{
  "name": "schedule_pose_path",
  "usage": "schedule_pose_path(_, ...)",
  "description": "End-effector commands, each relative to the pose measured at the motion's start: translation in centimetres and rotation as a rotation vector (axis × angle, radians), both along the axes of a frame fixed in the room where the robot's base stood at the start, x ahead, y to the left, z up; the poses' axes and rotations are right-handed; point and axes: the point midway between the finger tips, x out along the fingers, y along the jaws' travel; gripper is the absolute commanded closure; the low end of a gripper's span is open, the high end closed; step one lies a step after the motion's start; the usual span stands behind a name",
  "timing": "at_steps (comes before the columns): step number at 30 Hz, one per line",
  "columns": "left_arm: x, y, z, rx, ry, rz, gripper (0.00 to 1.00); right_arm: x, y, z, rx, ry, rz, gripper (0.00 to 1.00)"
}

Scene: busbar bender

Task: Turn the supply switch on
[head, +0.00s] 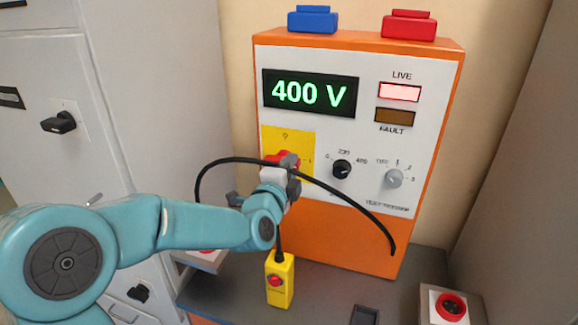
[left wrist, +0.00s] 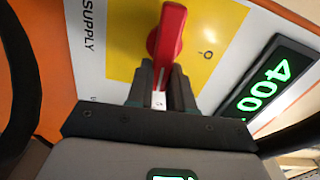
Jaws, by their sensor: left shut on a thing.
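The supply switch is a red rotary handle (head: 281,157) on a yellow plate (head: 272,140) at the left of the test unit's panel. It also shows in the left wrist view (left wrist: 170,35), lying roughly across the panel, away from the O mark. My left gripper (head: 289,166) is shut on the handle; its dark fingers (left wrist: 161,85) sit on either side of it. Gripper and cable hide part of the switch in the head view. The display (head: 309,92) reads 400 V. The LIVE lamp (head: 399,92) is lit pale pink and the FAULT lamp (head: 394,117) is dark. My right gripper is out of view.
A black knob (head: 342,169) and a grey knob (head: 393,179) are right of the switch. A black cable (head: 350,200) arches in front of the panel. A red stop button (head: 450,305) is at the lower right.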

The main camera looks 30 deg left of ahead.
Motion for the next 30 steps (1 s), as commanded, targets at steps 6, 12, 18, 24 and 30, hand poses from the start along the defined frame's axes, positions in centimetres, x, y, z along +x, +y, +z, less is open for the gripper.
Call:
schedule_pose_path(6, 0.04, 0.05, 0.12, 0.074, 0.010, 0.002, 1.00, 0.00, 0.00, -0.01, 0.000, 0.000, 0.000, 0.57)
schedule_pose_path(12, 0.05, 0.06, 0.08, 0.099, 0.015, 0.002, 1.00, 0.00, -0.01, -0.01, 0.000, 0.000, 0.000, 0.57)
schedule_pose_path(18, 0.05, 0.07, 0.08, 0.104, 0.016, 0.002, 1.00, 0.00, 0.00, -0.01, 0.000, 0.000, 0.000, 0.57)
schedule_pose_path(24, 0.04, 0.08, 0.07, 0.103, 0.016, 0.002, 0.72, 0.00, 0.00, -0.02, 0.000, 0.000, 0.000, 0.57)
schedule_pose_path(30, 0.03, 0.05, -0.05, 0.100, 0.019, 0.001, 0.53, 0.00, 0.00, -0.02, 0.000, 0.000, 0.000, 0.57)
